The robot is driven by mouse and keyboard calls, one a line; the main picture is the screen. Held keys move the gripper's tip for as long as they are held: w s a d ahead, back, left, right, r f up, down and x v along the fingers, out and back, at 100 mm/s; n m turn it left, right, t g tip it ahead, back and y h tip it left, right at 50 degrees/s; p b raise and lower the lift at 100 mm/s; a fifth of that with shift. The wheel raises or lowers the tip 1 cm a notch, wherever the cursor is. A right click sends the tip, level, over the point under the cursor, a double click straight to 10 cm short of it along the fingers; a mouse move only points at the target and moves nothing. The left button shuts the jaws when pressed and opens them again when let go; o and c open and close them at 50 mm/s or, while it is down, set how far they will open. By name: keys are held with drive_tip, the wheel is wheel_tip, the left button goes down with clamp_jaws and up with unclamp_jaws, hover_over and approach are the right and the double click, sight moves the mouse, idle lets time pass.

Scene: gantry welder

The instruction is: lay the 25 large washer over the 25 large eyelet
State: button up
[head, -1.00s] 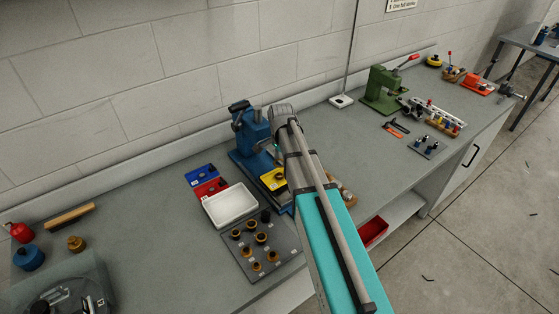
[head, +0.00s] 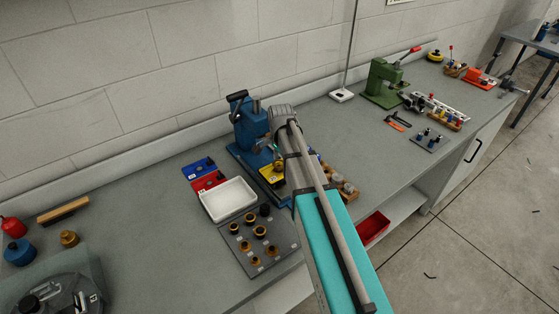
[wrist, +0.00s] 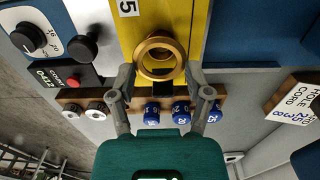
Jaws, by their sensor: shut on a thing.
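A brass ring, which looks like the 25 large washer (wrist: 160,58), sits between the fingertips of my gripper (wrist: 158,76) in the wrist view. My gripper is shut on it. The ring is over a yellow plate (wrist: 155,15) whose label partly shows a "5". Through the ring I see yellow and a darker lower part; I cannot make out the 25 large eyelet, nor the gap between ring and plate. In the head view my gripper is hidden behind my arm, beside the blue press (head: 250,125) with the yellow part (head: 271,174) at its base.
A wooden rack (wrist: 70,104) with several blue-capped pieces lies just below the ring in the wrist view. A control panel with knobs (wrist: 85,47) is at left. In the head view, a white tray (head: 228,212) and a grey plate (head: 283,243) of brass pieces are left of my arm.

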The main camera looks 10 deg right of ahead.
drive_tip(key=shift+f+b, duration=0.45)
drive_tip(key=shift+f, duration=0.2)
drive_tip(key=shift+f+b, duration=0.8)
idle(1.0)
drive_tip(key=o, duration=0.7)
drive_tip(key=shift+w+r, duration=0.1)
